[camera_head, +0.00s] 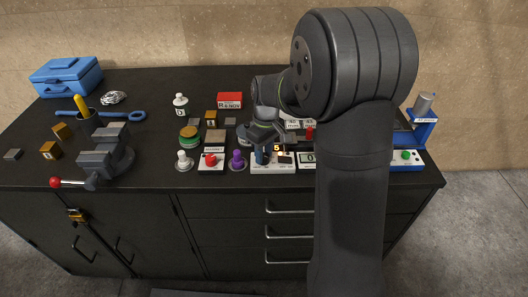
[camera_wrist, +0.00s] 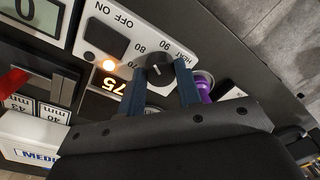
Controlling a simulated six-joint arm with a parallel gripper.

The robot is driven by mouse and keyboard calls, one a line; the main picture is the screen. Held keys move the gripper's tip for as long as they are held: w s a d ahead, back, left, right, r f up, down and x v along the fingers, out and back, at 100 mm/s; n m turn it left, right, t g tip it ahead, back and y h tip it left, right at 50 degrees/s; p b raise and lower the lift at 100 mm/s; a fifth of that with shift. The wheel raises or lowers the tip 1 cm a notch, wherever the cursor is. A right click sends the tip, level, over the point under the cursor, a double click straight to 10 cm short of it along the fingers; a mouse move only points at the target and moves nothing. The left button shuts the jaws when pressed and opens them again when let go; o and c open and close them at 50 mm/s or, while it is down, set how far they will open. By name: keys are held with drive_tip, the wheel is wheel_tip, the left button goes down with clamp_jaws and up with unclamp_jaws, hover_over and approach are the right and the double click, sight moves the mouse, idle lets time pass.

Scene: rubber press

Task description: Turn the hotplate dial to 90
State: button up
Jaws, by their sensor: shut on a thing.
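The hotplate's control panel (camera_wrist: 122,30) shows in the wrist view with a black dial (camera_wrist: 157,69) and printed marks 70, 80 and 90 around it. In the head view, my gripper (camera_head: 266,154) is at the hotplate panel (camera_head: 268,168) near the table's front edge.
A purple knob (camera_head: 237,159) stands just left of the panel, close to my fingers. A red button box (camera_head: 211,160) and a white knob (camera_head: 184,160) are further left. A vise (camera_head: 105,152) stands on the left. My arm hides the table's right middle.

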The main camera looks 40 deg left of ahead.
sight(267, 156)
drive_tip(key=m, duration=0.4)
drive_tip(key=shift+m, duration=2.2)
drive_tip(key=o, duration=1)
drive_tip(key=shift+s, duration=0.1)
drive_tip(key=r, duration=1.1)
drive_tip(key=w+r, duration=0.1)
drive_tip(key=r, duration=0.5)
drive_tip(key=shift+d+r, duration=0.2)
drive_tip(key=shift+d, duration=0.15)
drive_tip(key=shift+s, duration=0.1)
